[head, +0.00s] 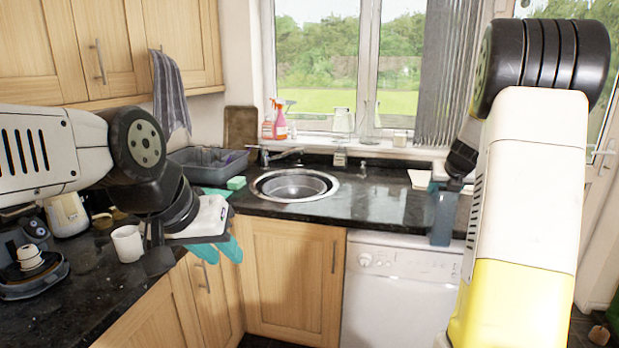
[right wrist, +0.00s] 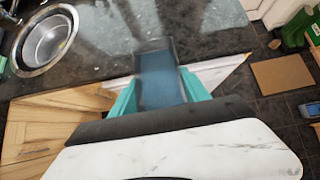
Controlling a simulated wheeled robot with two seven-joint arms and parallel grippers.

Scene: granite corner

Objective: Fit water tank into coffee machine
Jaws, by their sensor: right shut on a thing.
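The water tank (head: 443,215) is a blue-grey translucent box. My right gripper (head: 437,187) holds it upright above the counter's front edge, over the dishwasher. In the right wrist view the tank (right wrist: 160,80) sits between the gripper's teal fingers (right wrist: 158,97). The coffee machine (head: 32,262) is dark and rounded and stands on the left counter, with a small white cup on it; the picture's left edge cuts it off. My left gripper (head: 220,252) is to the right of the machine near the counter's edge, its teal fingers apart and empty.
A white mug (head: 127,243) stands between the coffee machine and my left gripper. A kettle (head: 67,214) is behind the machine. The round sink (head: 293,187), a grey basin (head: 205,166) and a green sponge (head: 236,183) lie towards the corner. The counter right of the sink is mostly clear.

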